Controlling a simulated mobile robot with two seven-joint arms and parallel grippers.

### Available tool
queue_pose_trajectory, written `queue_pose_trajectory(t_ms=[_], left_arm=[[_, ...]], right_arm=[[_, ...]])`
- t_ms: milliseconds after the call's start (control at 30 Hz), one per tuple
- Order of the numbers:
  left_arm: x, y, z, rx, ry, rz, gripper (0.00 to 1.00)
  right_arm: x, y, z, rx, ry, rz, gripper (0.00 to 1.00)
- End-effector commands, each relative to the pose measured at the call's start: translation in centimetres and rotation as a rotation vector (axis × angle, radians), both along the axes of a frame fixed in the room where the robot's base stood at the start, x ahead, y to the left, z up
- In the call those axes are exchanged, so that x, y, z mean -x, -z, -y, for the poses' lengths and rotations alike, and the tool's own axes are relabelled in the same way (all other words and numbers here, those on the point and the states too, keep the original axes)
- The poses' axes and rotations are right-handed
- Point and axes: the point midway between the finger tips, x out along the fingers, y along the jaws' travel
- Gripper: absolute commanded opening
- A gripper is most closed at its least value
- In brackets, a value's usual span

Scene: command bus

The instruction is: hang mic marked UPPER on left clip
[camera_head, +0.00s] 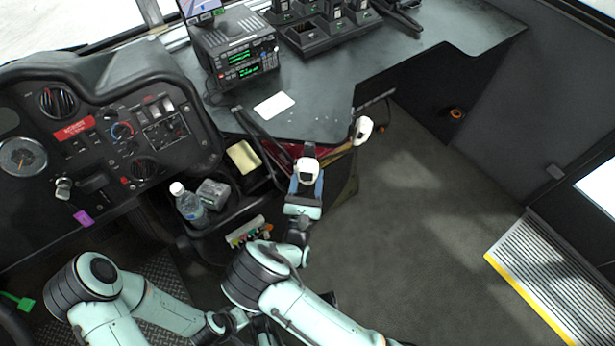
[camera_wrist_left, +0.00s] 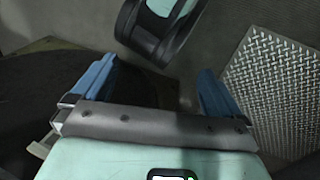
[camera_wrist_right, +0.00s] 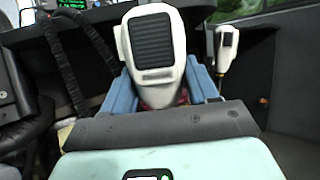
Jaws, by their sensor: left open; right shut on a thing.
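A white hand mic (camera_head: 308,169) with a dark ribbed face is held in my right gripper (camera_head: 305,184), just below the desk's front edge. In the right wrist view the mic (camera_wrist_right: 152,50) stands upright between the blue fingers, its narrow end down. A second white mic (camera_head: 362,129) is at the desk's edge to the right; it also shows in the right wrist view (camera_wrist_right: 227,46). No marking is readable on either mic, and the left clip cannot be made out behind the held mic. My left gripper (camera_wrist_left: 156,88) is open and empty, low over the floor.
The desk (camera_head: 330,95) carries a radio unit (camera_head: 238,52), a white card (camera_head: 273,105) and a charger rack (camera_head: 325,30). The floor (camera_head: 430,220) to the right is clear.

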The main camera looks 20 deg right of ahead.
Motion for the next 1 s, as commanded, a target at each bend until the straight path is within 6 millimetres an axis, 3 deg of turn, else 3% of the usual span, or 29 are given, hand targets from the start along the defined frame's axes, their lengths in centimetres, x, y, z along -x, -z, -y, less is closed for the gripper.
queue_pose_trajectory(t_ms=[33, 100, 433, 567, 1000], left_arm=[[0.0, 0.0, 0.0, 0.000, 0.000, 0.000, 1.00], [0.0, 0.0, 0.0, 0.000, 0.000, 0.000, 1.00], [0.1, 0.0, 0.1, 0.001, 0.001, -0.004, 1.00], [1.3, 0.0, 0.6, 0.016, 0.013, -0.036, 1.00], [2.1, -0.8, 1.0, 0.026, 0.023, -0.057, 1.00]], right_arm=[[0.0, 0.0, 0.0, 0.000, 0.000, 0.001, 0.68], [0.0, 0.0, 0.0, 0.000, 0.000, 0.001, 0.89], [0.0, 0.0, 0.0, 0.000, 0.000, -0.001, 0.89], [0.0, 0.0, 0.0, 0.000, 0.000, 0.000, 0.89], [8.3, 3.9, -3.9, 0.002, -0.003, -0.002, 0.89]])
